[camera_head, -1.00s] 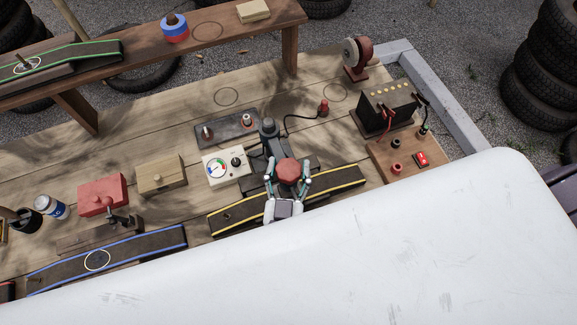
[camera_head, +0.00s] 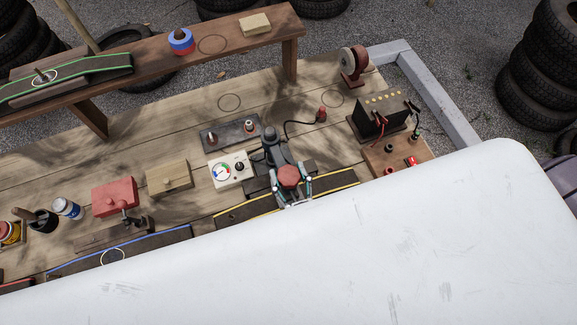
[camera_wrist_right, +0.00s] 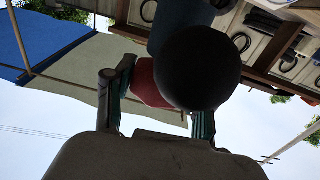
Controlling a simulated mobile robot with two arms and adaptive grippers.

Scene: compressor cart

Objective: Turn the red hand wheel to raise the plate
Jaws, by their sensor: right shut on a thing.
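The red hand wheel (camera_head: 289,176) sits in front of a dark upright post (camera_head: 270,134) at the middle of the bench. My right gripper (camera_head: 290,181) has its two fingers on opposite sides of the wheel and is shut on it. In the right wrist view the red wheel (camera_wrist_right: 149,83) shows between the fingers, partly hidden by a large black round part (camera_wrist_right: 200,68). I cannot make out clearly which dark part by the wheel is the plate. My left gripper is not in view.
A gauge box (camera_head: 230,169) stands left of the post. A yellow-edged dark strip (camera_head: 240,213) lies beside the wheel. A battery-like black box (camera_head: 381,118) and a grinder (camera_head: 353,66) are to the right. A white surface (camera_head: 400,240) hides the front of the bench.

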